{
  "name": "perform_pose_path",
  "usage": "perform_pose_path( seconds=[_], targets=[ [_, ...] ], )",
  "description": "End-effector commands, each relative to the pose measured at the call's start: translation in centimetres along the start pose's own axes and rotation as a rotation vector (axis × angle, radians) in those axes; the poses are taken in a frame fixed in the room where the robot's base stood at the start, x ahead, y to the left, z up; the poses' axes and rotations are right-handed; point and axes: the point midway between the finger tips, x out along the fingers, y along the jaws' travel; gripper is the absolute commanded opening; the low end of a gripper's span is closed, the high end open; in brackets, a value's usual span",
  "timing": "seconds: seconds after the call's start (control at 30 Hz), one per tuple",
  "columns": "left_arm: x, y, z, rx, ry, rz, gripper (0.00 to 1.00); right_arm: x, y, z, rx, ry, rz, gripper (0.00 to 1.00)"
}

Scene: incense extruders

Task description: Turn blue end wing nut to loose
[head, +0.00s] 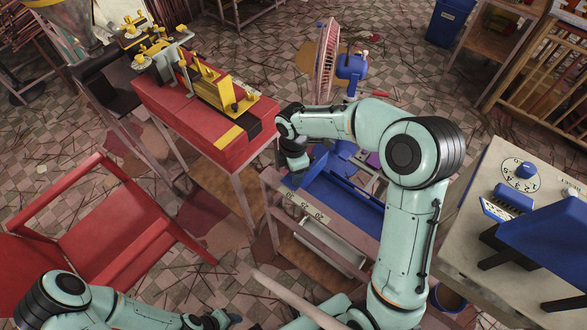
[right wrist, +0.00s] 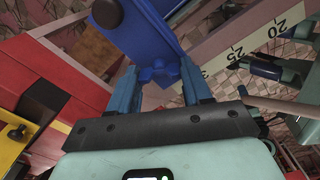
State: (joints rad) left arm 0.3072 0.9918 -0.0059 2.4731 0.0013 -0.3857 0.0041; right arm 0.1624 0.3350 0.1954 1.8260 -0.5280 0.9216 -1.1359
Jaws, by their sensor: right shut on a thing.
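The blue wing nut (right wrist: 160,74) sits against a blue end plate (right wrist: 150,35) in the right wrist view. My right gripper (right wrist: 160,82) has a finger on each side of it and is shut on it. In the head view my right gripper (head: 297,172) reaches down at the left end of the blue extruder (head: 340,196), and the wing nut is hidden there. My left gripper (head: 228,318) is low at the bottom edge, away from the extruder, and its finger opening is unclear.
A numbered scale (head: 303,204) runs along the extruder table's front edge. A red table (head: 190,110) with a yellow extruder (head: 222,92) stands to the left. A red chair (head: 105,225) is at lower left. A grey table (head: 480,240) with blue equipment is at right.

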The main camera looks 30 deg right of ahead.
Motion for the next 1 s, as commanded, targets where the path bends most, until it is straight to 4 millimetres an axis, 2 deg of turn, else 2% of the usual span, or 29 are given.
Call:
perform_pose_path(
  seconds=[0.03, 0.07, 0.1, 0.13, 0.43, 0.57, 1.0],
  targets=[
    [0.0, 0.0, 0.0, 0.0, 0.0, 0.0, 0.47, 0.1, 0.0, 0.1, 0.001, -0.002, -0.001, 0.18],
    [0.0, 0.0, 0.0, 0.0, 0.0, 0.0, 0.47, 0.1, 0.0, 0.1, 0.001, -0.002, -0.001, 0.59],
    [0.0, 0.0, 0.0, 0.0, 0.0, 0.0, 0.47, 0.1, 0.0, 0.1, 0.001, -0.002, -0.001, 0.72],
    [0.0, 0.0, 0.0, 0.0, 0.0, 0.0, 0.47, 0.1, 0.0, 0.1, 0.001, -0.002, -0.001, 0.74],
    [0.0, 0.0, 0.0, 0.0, 0.0, 0.0, 0.47, -0.1, 0.0, 0.0, 0.001, -0.001, 0.001, 0.74],
    [-0.2, 0.1, -0.1, 0.0, 0.001, 0.0, 0.47, -1.4, 0.1, 0.0, 0.002, 0.0, 0.004, 0.74],
    [-1.5, 0.8, -0.8, 0.004, 0.012, 0.004, 0.47, -10.7, 0.1, 0.0, 0.001, 0.0, 0.006, 0.74]
  ],
)
